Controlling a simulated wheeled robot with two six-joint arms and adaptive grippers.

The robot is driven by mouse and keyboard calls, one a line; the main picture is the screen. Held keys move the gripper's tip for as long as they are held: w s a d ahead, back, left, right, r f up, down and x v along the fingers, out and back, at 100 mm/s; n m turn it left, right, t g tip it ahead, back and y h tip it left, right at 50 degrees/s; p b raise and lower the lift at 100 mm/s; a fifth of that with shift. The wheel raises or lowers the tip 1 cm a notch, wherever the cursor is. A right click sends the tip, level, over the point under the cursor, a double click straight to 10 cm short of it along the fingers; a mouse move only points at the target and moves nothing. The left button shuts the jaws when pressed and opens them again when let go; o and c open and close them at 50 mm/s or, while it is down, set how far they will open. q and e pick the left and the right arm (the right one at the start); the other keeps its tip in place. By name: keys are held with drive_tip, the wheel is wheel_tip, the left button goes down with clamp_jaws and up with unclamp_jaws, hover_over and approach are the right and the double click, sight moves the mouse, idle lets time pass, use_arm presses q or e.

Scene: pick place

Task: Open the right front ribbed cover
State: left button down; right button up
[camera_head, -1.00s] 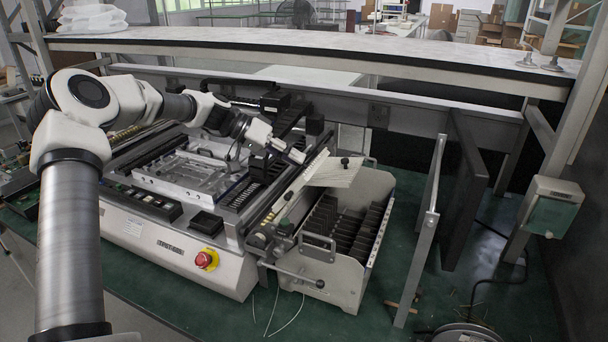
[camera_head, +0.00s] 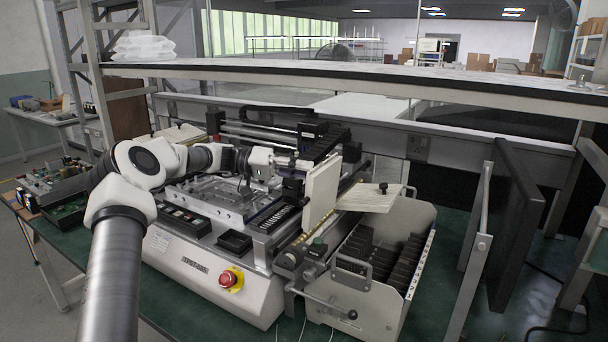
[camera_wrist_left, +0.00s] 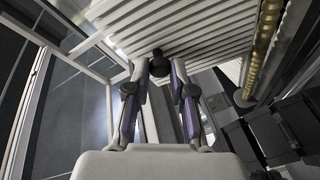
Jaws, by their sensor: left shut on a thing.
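A cream cover panel (camera_head: 322,192) stands nearly upright at the right end of the machine in the head view. In the left wrist view its ribbed face (camera_wrist_left: 190,28) fills the top, with a black knob (camera_wrist_left: 158,62) at its lower part. My left gripper (camera_head: 303,165) is at the left side of this cover in the head view. In the wrist view its fingers (camera_wrist_left: 159,72) are closed around the knob. In the head view the knob is hidden by the gripper. My right gripper is not in view.
A second cream cover (camera_head: 365,198) with a black knob lies flat to the right, over a slotted grey bin (camera_head: 415,250). A red button (camera_head: 230,279) is on the machine front. A white-topped shelf (camera_head: 350,72) runs behind. A metal post (camera_head: 472,255) stands at right.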

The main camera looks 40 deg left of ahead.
use_arm(q)
drive_tip(key=shift+w+r, duration=0.1)
drive_tip(key=shift+r, duration=0.1)
drive_tip(key=c, duration=1.1)
unclamp_jaws()
drive_tip(key=shift+c, duration=0.2)
drive_tip(key=shift+o, duration=0.8)
drive_tip(key=shift+w+f, duration=0.15)
drive_tip(key=shift+f, duration=0.05)
drive_tip(key=v, duration=1.2)
